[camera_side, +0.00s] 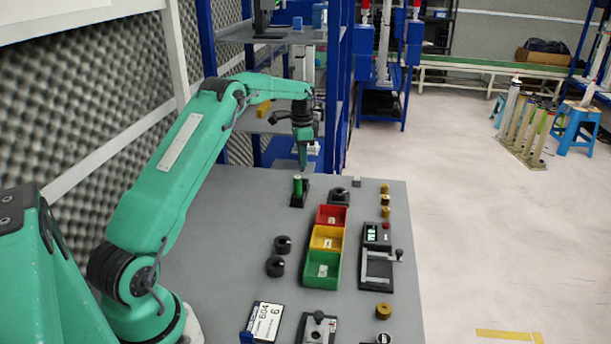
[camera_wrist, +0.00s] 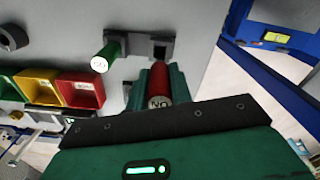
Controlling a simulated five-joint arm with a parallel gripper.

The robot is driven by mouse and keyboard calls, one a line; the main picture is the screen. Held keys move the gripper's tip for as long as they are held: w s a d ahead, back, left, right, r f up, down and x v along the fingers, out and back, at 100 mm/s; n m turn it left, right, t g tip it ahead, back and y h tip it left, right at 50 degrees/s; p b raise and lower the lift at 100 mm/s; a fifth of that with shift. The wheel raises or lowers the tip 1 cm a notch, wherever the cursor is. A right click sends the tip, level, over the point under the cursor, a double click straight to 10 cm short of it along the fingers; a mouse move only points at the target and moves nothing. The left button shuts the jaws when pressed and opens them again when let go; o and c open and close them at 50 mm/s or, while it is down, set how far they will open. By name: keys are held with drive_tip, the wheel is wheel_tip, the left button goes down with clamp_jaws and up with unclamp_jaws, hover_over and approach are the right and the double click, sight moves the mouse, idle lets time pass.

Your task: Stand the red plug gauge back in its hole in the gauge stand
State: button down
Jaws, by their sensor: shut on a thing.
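My gripper (camera_wrist: 159,76) is shut on the red plug gauge (camera_wrist: 158,88), whose round labelled end faces the wrist camera. The gauge stand (camera_wrist: 137,46) is a dark grey block just beyond the gauge in the wrist view. A dark square opening (camera_wrist: 160,51) shows near its right end, by the gauge's far end; I cannot tell whether they touch. A green gauge (camera_wrist: 106,56) stands at the other end of the stand. In the side view, my gripper (camera_side: 304,158) is above and behind the stand (camera_side: 300,199) and green gauge (camera_side: 297,185). The red gauge cannot be made out there.
Red (camera_side: 331,216), yellow (camera_side: 326,238) and green (camera_side: 321,269) bins stand on the grey table, nearer the side camera. Black knobs (camera_side: 282,244) and a measuring fixture (camera_side: 378,269) stand beside them. The table's far edge and blue shelving are close behind my gripper.

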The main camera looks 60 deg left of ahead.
drive_tip(key=shift+f, duration=1.2)
drive_tip(key=shift+f, duration=1.95)
idle(1.2)
drive_tip(key=c, duration=1.2)
unclamp_jaws()
drive_tip(key=shift+o, duration=0.2)
drive_tip(key=shift+r, duration=0.1)
drive_tip(key=shift+r, duration=3.8)
